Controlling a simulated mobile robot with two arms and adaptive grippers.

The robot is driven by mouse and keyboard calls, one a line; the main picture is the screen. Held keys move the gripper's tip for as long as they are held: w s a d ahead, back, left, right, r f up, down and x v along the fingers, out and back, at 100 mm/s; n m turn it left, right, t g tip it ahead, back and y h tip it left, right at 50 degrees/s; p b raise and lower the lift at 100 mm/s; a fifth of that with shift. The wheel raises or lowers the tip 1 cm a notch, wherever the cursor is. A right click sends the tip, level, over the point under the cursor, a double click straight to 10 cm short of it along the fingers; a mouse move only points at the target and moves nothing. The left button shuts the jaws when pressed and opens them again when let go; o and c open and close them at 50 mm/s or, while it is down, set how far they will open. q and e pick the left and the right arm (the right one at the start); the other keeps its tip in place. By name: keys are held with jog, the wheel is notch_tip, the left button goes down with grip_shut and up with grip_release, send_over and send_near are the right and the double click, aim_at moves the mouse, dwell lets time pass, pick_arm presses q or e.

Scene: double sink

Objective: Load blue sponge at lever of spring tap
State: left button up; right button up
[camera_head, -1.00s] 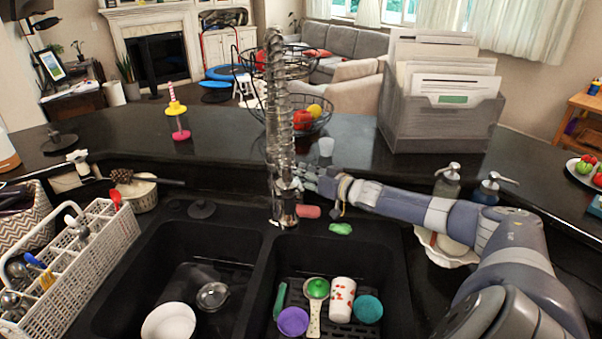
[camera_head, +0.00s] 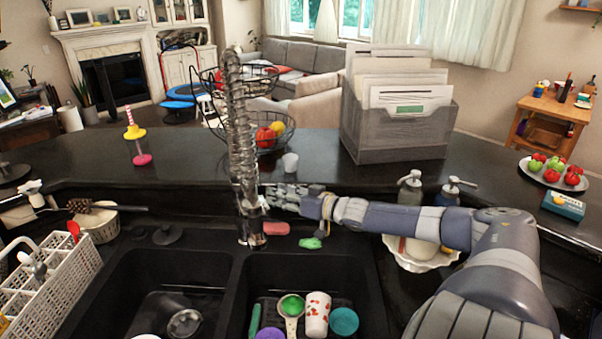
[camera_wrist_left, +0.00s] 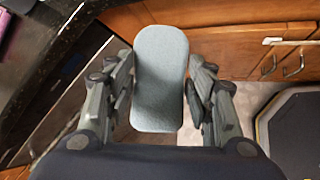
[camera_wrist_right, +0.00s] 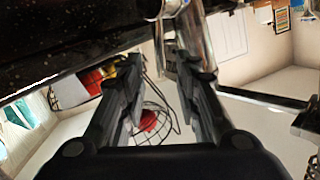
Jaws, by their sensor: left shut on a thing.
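The blue sponge (camera_wrist_left: 160,75), pale grey-blue with rounded ends, is between the fingers of my left gripper (camera_wrist_left: 160,88) in the left wrist view. That gripper is shut on it, away from the sink and out of the head view. The spring tap (camera_head: 243,150) stands upright behind the double sink. My right gripper (camera_head: 268,197) is beside the tap's lower body. In the right wrist view its fingers (camera_wrist_right: 158,75) are apart, with the tap's metal body (camera_wrist_right: 192,35) close at the tips. I cannot clearly make out the lever.
The sink's right basin holds a purple cup, a green-topped scoop, a patterned cup (camera_head: 316,314) and a teal cup (camera_head: 344,321). A pink bar (camera_head: 276,228) and a green scrubber (camera_head: 310,243) lie behind it.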

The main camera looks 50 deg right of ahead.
jog(key=s+r, duration=0.1)
jog(key=s, duration=0.5)
jog(key=shift+s+d, duration=0.35)
dwell(0.3)
dwell(0.7)
